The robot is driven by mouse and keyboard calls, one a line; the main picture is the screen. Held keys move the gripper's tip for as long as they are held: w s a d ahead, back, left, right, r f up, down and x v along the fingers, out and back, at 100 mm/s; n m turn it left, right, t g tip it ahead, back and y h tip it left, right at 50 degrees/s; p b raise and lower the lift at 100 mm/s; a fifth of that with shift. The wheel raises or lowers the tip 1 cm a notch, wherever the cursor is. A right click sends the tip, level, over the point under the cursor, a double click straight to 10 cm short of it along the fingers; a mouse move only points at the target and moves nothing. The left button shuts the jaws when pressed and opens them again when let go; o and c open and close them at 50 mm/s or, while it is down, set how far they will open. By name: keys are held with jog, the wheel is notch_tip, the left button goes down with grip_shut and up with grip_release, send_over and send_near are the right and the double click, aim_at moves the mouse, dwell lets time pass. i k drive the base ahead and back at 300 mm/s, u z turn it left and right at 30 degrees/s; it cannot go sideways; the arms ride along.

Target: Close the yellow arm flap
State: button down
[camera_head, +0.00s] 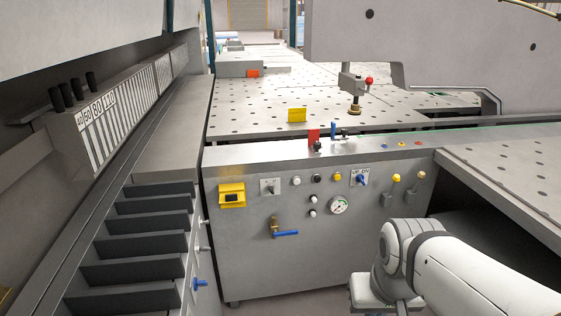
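Two yellow parts are in view, and I cannot tell for certain which one is the arm flap. A small yellow plate (297,115) stands upright on the perforated table behind the control panel. A yellow housing (232,195) with a jutting yellow top edge and a dark recess sits at the left of the panel's front face. My white arm (465,268) enters at the bottom right, in front of the panel and apart from both yellow parts. My gripper is not in view.
The grey control panel (255,245) carries buttons, a gauge (338,205) and a blue-handled valve (286,233). A red plate (314,136) and a blue lever (334,131) stand on its top. Dark slats (150,204) lie left. A perforated table (515,170) is at right.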

aim_at(230, 199)
jog(key=z, duration=0.25)
jog(key=i, duration=1.6)
jog(key=u, duration=0.65)
jog(key=k, duration=0.75)
jog(key=u, duration=0.2)
jog(key=i, duration=0.8)
jog(key=z, duration=0.05)
